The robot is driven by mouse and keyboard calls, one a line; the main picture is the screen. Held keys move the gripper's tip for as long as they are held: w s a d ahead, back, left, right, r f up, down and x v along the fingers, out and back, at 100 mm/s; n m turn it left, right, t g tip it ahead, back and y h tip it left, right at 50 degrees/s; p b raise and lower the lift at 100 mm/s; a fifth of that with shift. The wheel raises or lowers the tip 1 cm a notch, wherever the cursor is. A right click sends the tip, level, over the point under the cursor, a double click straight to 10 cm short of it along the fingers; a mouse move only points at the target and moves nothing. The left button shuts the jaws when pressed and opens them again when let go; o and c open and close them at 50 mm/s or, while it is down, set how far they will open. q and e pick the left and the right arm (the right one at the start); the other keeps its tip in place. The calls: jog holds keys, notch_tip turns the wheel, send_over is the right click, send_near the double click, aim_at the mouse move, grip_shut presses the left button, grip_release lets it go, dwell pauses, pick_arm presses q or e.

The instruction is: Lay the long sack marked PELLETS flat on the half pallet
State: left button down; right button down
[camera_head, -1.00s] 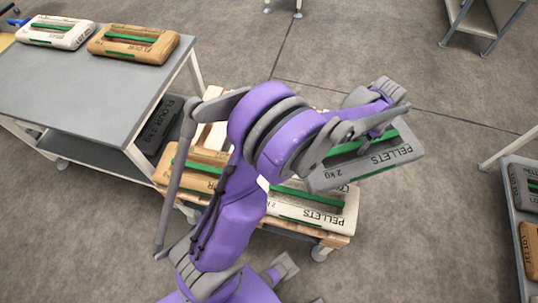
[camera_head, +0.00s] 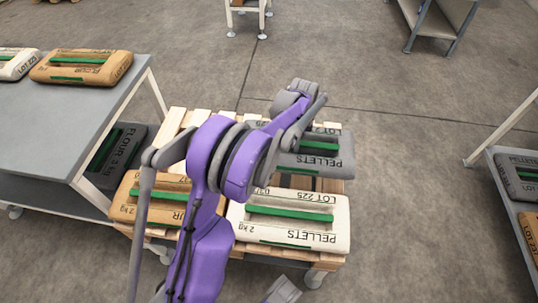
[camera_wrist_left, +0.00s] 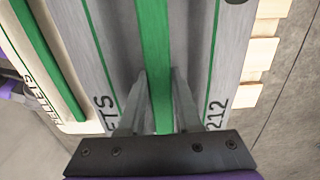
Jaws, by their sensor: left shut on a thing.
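My left gripper (camera_head: 300,138) is shut on the green strap of a grey sack marked PELLETS (camera_head: 320,162). The sack looks about level over the far right part of the half pallet (camera_head: 338,186); I cannot tell whether it touches the slats. In the left wrist view both fingers (camera_wrist_left: 160,76) pinch the green strap of the grey sack (camera_wrist_left: 108,40). A white sack marked PELLETS (camera_head: 290,235) lies flat at the pallet's front right. A tan sack (camera_head: 135,208) lies at its front left, partly behind my arm.
A grey table (camera_head: 60,125) at left holds a tan FLOUR sack (camera_head: 85,67) and a white sack (camera_head: 18,64), with another sack on its lower shelf. A rack (camera_head: 508,215) with sacks stands at right. Floor is clear between pallet and rack.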

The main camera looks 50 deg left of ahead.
pick_arm(q)
jog(key=shift+f+b, duration=1.3)
jog(key=shift+f, duration=3.55)
jog(key=shift+f, duration=0.1)
jog(key=c, duration=0.6)
grip_release()
notch_tip(320, 180, up, 12)
jog(key=p, duration=0.3)
jog(key=shift+f, duration=0.15)
jog(key=shift+s+d+r, duration=0.1)
jog(key=shift+d+r, duration=0.05)
jog(key=shift+r, duration=0.1)
jog(key=s+d+r+n+t, duration=0.1)
jog(key=s+d+r+n, duration=0.3)
jog(key=d, duration=0.5)
jog(key=s+d+n+t, duration=0.1)
jog(key=s+d+n, duration=0.2)
jog(key=s+d, duration=0.3)
jog(key=s+d+n+t, duration=0.2)
jog(key=s+d, duration=0.4)
jog(key=s, duration=0.7)
jog(key=shift+s+d+f+n+t, duration=0.3)
jog(key=shift+s+f+n, duration=0.1)
jog(key=shift+n, duration=0.1)
